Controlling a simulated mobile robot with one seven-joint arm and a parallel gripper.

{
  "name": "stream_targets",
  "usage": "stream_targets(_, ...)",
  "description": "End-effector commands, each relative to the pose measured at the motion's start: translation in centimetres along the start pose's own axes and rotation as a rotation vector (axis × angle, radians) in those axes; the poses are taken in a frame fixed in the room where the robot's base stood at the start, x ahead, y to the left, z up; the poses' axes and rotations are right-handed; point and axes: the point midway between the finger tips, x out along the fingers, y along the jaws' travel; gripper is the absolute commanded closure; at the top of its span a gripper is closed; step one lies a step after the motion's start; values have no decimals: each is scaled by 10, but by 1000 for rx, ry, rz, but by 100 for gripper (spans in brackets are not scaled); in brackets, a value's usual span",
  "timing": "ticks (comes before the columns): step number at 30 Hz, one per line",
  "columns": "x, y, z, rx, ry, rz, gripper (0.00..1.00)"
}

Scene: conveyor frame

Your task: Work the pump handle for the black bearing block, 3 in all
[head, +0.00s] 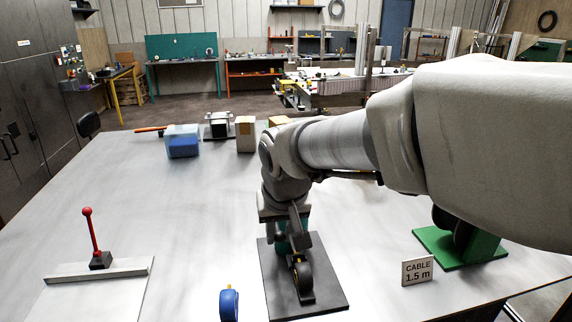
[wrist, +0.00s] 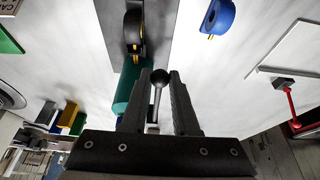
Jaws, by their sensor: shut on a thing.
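The black bearing block (head: 302,278) stands on a dark plate (head: 325,285) at the front middle of the table; it also shows at the top of the wrist view (wrist: 134,30). A teal-green pump cylinder (wrist: 132,92) sits behind it on the plate, partly hidden by my arm in the head view. The pump handle, a thin rod with a dark ball end (wrist: 160,77), is between my fingers. My gripper (wrist: 160,88) is shut on this handle, the ball showing at the fingertips. In the head view my wrist hides most of the grip.
A blue bearing block (head: 229,304) lies left of the plate. A red lever (head: 91,235) stands on a panel at the left. A sign (head: 417,270) reading CABLE 1.5 m and a green stand (head: 460,248) are at the right. Boxes (head: 245,134) stand along the back.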

Motion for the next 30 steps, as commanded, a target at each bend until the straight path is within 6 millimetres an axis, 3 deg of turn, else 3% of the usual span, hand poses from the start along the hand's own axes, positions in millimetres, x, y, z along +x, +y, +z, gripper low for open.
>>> stream_targets(16, -53, 0, -39, 0, 9, -1, 100)
stream_targets(30, -58, 0, -44, 0, 6, -1, 100)
